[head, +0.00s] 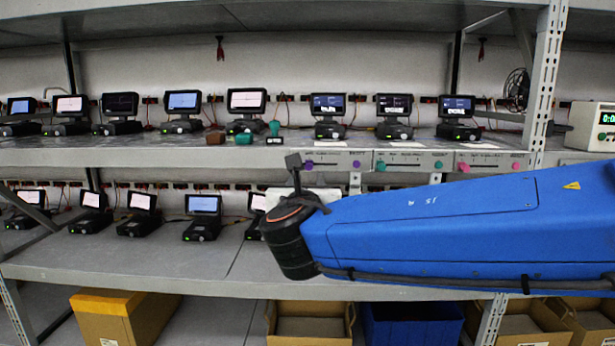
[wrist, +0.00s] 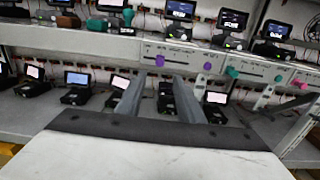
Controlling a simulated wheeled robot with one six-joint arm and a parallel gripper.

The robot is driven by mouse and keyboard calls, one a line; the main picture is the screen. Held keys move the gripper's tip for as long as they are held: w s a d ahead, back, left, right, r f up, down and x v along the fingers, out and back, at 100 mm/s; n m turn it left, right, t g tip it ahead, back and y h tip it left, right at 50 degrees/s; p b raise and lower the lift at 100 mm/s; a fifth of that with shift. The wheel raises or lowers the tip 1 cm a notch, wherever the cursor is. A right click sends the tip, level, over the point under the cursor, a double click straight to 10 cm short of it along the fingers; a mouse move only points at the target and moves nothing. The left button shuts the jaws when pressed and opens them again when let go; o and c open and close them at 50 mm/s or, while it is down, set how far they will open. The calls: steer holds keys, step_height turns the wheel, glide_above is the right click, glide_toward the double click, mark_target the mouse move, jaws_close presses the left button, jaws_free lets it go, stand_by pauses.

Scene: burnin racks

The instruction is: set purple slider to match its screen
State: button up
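The purple slider knob (head: 309,165) sits near the left end of its panel's track on the upper shelf's front edge. It also shows in the wrist view (wrist: 160,60), just beyond the fingertips and roughly midway between them. My gripper (wrist: 160,77) is open and empty, its two grey fingers apart below the knob. No contact with the knob shows.
To the right along the same edge are a teal knob (head: 381,166) and a pink knob (head: 462,167) on their own panels. Several screened devices line both shelves. A grey shelf post (head: 543,85) stands at right. Cardboard boxes (head: 125,312) sit below.

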steer(key=shift+s+a, duration=0.1)
steer(key=shift+s, duration=2.6)
steer(key=s+d+f+m+g+h, duration=0.25)
steer(key=d+f+m, duration=0.25)
steer(key=d, duration=0.4)
steer(key=s+d+f+m+g+h, duration=0.1)
steer(key=d+f+m+g, duration=0.2)
steer(key=d+f+m, duration=0.35)
steer(key=s+d+f+m+g+h, duration=0.1)
steer(key=d+f+m+g, duration=0.25)
steer(key=d, duration=0.65)
steer(key=s+d+f+m+g+y, duration=0.2)
steer(key=s+f+m, duration=0.4)
steer(key=s+m, duration=0.2)
steer(key=s+d+f+m+g+y, duration=0.2)
steer(key=s+f+m, duration=0.5)
steer(key=m, duration=0.5)
steer(key=shift+s+f+m+y, duration=0.3)
steer(key=shift+s+y, duration=0.25)
steer(key=shift+s, duration=0.7)
